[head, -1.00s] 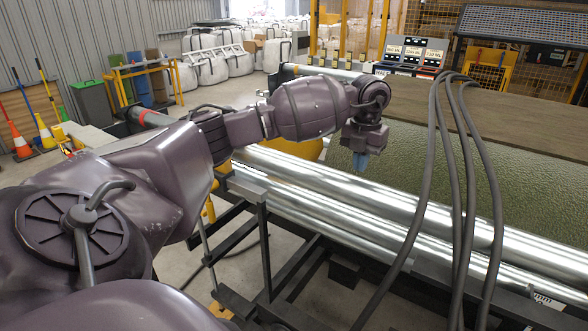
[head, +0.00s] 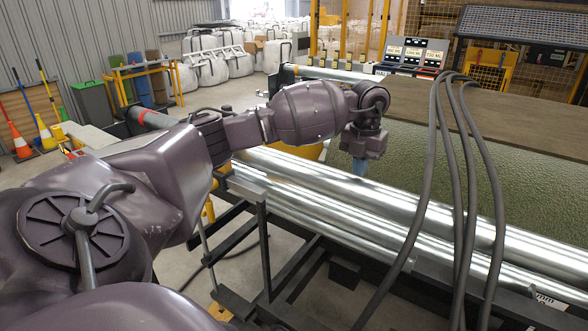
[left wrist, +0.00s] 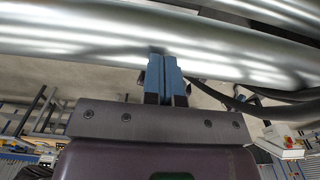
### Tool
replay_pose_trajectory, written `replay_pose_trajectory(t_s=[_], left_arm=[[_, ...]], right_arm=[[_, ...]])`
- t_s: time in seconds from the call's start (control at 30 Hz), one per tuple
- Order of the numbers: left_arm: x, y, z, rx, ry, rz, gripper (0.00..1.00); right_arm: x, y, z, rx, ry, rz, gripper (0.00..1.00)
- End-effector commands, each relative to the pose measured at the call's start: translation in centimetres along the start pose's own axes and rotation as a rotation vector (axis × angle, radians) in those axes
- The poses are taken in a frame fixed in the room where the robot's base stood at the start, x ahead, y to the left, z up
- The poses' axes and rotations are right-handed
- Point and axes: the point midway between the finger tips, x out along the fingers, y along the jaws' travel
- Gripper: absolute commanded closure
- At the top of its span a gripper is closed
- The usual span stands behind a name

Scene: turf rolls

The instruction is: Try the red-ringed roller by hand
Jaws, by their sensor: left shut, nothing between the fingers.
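A red ring (head: 142,114) shows near the dark far-left end of a roller. My left arm hides the stretch beyond it. A shiny steel roller (head: 440,220) runs on from behind the arm to the lower right; it looks in line with the ringed end, but I cannot see the join. My left gripper (head: 359,167) points down at this roller's back edge, beside the green turf. In the left wrist view its blue fingers (left wrist: 166,70) are together and empty. Their tips overlap the edge of a steel roller (left wrist: 90,32); contact cannot be told. My right gripper is out of view.
Another steel roller (head: 325,218) lies below and in front, above a dark frame (head: 262,230). Black hoses (head: 462,190) arch across the right side. The green turf bed (head: 430,160) lies behind the rollers. A display panel (head: 415,52) stands at the back.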

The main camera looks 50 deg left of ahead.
Motion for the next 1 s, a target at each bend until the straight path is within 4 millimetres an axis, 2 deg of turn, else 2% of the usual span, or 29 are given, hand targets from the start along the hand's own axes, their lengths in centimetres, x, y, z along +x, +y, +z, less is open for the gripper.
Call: replay_pose_trajectory(t_s=[0.47, 1.0], left_arm=[[0.8, 0.0, 0.0, 0.0, 0.0, 0.0, 1.0], [1.1, 0.0, -1.4, 0.002, 0.002, 0.001, 1.0]], right_arm=[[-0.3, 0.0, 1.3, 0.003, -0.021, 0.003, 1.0], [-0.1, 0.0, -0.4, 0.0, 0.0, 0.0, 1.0]])
